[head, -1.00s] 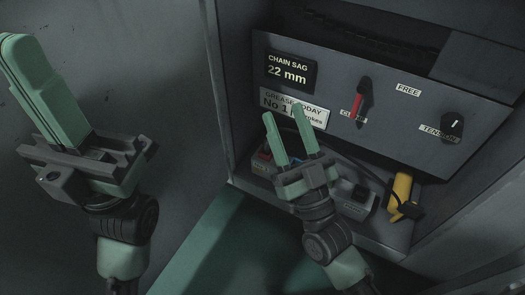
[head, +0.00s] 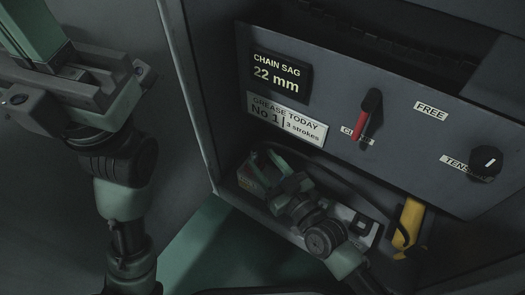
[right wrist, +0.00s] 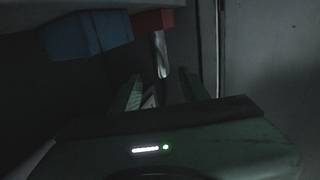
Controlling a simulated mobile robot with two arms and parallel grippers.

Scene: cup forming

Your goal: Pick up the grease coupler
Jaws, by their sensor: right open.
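My right gripper (head: 276,166) reaches into the recess under the panel, at its left end. In the right wrist view its two green fingers (right wrist: 161,88) stand apart with nothing gripped between them. A slim silvery piece (right wrist: 161,55), perhaps the grease coupler, shows just beyond and between the fingertips, below a red block (right wrist: 153,20). I cannot tell if it touches a finger. In the head view the gripper and shadow hide it. My left gripper (head: 30,35) is up at the left, its fingertips cut off by the frame, away from the recess.
A blue block (right wrist: 88,33) sits left of the red one. A yellow tool (head: 408,224) with a black hose (head: 345,185) lies at the recess's right. The panel with a red lever (head: 364,120) and a black knob (head: 486,161) overhangs it. A cabinet wall stands close on the left.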

